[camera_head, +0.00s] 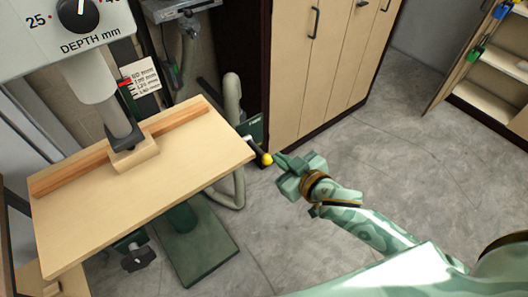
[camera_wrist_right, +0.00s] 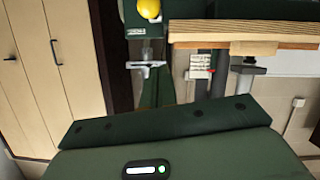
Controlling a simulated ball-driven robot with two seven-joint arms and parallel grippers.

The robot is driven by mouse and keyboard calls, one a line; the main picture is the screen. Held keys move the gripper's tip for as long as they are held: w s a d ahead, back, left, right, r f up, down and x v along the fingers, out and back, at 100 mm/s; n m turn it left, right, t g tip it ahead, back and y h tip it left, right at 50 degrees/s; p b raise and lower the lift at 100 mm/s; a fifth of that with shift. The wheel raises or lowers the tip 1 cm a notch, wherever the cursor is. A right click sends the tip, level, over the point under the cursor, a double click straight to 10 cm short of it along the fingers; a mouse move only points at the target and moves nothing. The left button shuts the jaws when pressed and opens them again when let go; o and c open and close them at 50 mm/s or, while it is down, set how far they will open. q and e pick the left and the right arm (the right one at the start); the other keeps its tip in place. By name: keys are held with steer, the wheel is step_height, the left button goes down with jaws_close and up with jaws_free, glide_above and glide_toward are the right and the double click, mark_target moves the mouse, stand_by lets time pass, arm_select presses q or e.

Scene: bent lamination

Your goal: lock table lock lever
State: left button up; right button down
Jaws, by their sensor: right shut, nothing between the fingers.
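The table lock lever (camera_head: 256,150) is a short dark rod with a yellow ball knob (camera_head: 267,159), at the right side of the drill press's wooden table (camera_head: 200,160). The knob also shows at the top of the right wrist view (camera_wrist_right: 148,9). My right gripper (camera_head: 279,160) is green and shut with nothing in it. Its tips are just right of the knob, very close; I cannot tell whether they touch. My left gripper is not in view.
The drill press head with a depth dial (camera_head: 77,14) stands over a wooden block (camera_head: 135,157) on the table. Wooden cabinets (camera_head: 318,60) stand behind. A grey hose (camera_head: 233,100) runs behind the table's right edge. The floor (camera_head: 350,150) to the right is clear.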

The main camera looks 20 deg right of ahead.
mark_target(265, 156)
steer(key=b+x, duration=0.2)
steer(key=x, duration=0.7)
steer(key=shift+w+f, duration=0.25)
steer(key=shift+w, duration=0.1)
steer(key=f, duration=0.1)
steer(key=f+b, duration=0.1)
steer(key=shift+s+d+f, duration=0.15)
steer(key=shift+d+f, duration=0.3)
steer(key=shift+f, duration=0.45)
steer(key=shift+s+f, duration=0.1)
